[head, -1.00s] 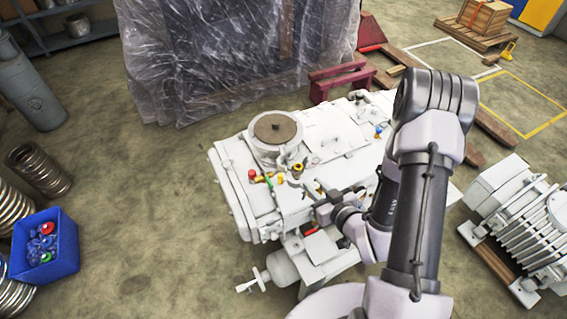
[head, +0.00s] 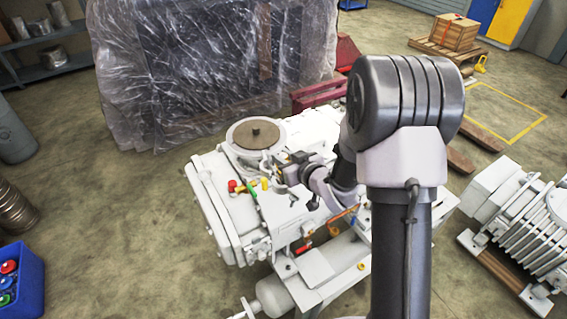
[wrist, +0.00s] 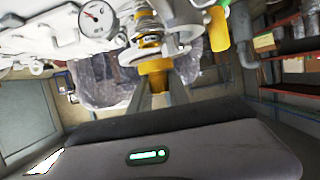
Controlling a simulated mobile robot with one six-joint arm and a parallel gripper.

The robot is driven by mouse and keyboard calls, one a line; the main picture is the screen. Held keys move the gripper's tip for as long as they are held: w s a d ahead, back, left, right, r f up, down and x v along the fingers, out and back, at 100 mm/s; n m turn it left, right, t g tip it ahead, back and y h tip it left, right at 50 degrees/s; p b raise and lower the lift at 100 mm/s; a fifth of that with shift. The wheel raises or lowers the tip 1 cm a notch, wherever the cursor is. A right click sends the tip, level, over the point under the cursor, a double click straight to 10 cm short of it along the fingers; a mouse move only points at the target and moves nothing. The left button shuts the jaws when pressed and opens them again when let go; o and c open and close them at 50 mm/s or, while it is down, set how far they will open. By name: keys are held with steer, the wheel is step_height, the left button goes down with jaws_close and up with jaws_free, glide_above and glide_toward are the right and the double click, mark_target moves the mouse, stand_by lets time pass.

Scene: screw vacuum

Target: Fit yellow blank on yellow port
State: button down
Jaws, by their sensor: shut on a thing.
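In the wrist view a yellow blank (wrist: 156,72) sits between the grey fingertips of my gripper (wrist: 157,87), which is shut on it. Just beyond it is a pale flanged port with a yellow band (wrist: 149,41). The blank looks roughly in line with this port; I cannot tell whether they touch. In the head view my gripper (head: 281,172) is at the top of the white machine (head: 232,213), close to the round brown-topped flange.
A red fitting (head: 232,186), a green handle (head: 253,197) and a short yellow post (head: 265,183) stand near my gripper. A dial gauge (wrist: 96,18) shows in the wrist view. A blue bin (head: 22,278) stands at left. A second white machine (head: 530,225) stands at right.

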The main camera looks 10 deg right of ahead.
step_height(320, 180, down, 2)
steer(key=shift+f, duration=0.15)
steer(key=shift+w, duration=0.1)
steer(key=shift+f+b, duration=0.3)
steer(key=shift+b, duration=0.45)
steer(key=shift+f, duration=0.15)
steer(key=c, duration=1.2)
jaws_free()
steer(key=shift+c, duration=0.2)
